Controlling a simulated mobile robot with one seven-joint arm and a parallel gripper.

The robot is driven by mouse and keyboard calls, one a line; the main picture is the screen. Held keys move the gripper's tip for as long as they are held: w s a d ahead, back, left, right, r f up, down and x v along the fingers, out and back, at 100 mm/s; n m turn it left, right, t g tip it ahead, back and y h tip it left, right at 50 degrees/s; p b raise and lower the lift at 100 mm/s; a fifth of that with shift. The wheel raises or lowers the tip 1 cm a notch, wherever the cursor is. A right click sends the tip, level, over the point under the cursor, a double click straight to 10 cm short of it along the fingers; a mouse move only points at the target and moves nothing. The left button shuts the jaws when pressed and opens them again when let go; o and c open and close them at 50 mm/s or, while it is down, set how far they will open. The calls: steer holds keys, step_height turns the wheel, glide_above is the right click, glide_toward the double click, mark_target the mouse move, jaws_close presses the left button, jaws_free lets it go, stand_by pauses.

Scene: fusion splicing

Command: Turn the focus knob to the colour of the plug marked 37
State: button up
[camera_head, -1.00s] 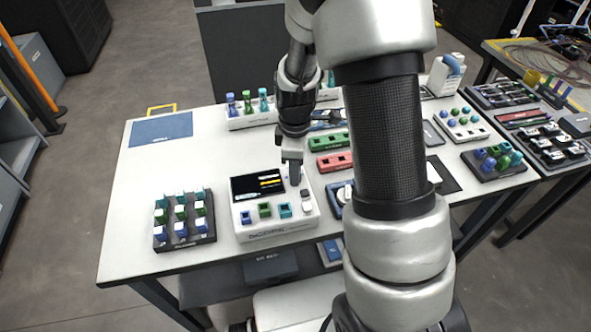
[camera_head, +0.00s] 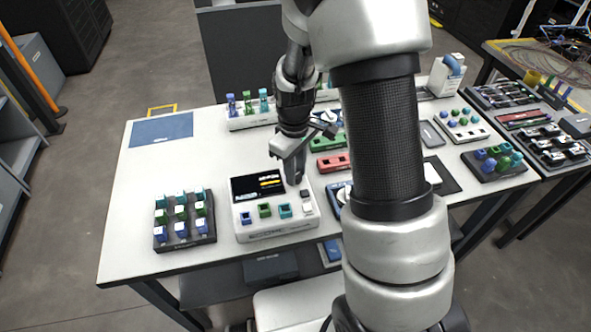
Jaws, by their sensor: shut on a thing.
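The white splicer unit (camera_head: 275,231) stands on the table, left of my arm. Its dark screen (camera_head: 256,187) shows white and yellow marks and a blue mark at the lower left. Below it are blue, green and teal sockets (camera_head: 265,211). My gripper (camera_head: 293,179) points down at the unit's upper right corner, beside the screen, and is shut on the focus knob there. The fingers hide the knob, so its pointer and colour marks cannot be read. A black rack (camera_head: 186,241) at the left holds several plugs with white, green, blue and teal parts; their numbers are too small to read.
A blue mat (camera_head: 160,129) lies at the back left. Green (camera_head: 325,143) and red (camera_head: 333,163) blocks lie right of my gripper. A rack of coloured pieces (camera_head: 249,118) stands behind. The tabletop between mat and plug rack is clear.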

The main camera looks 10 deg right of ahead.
steer(key=shift+r, duration=0.1)
steer(key=o, duration=0.8)
steer(key=shift+c, duration=0.2)
step_height(320, 180, up, 17)
steer(key=p, duration=0.2)
steer(key=shift+s+a+r, duration=0.15)
steer(key=shift+a+r, duration=0.05)
steer(key=s+r+m+t+p, duration=0.5)
steer(key=s+r+m+p, duration=0.2)
steer(key=s+r, duration=1.1)
step_height(320, 180, up, 2)
steer(key=shift+d+r+m+p, duration=0.15)
steer(key=shift+d+m+p, duration=0.2)
steer(key=shift+p, duration=0.85)
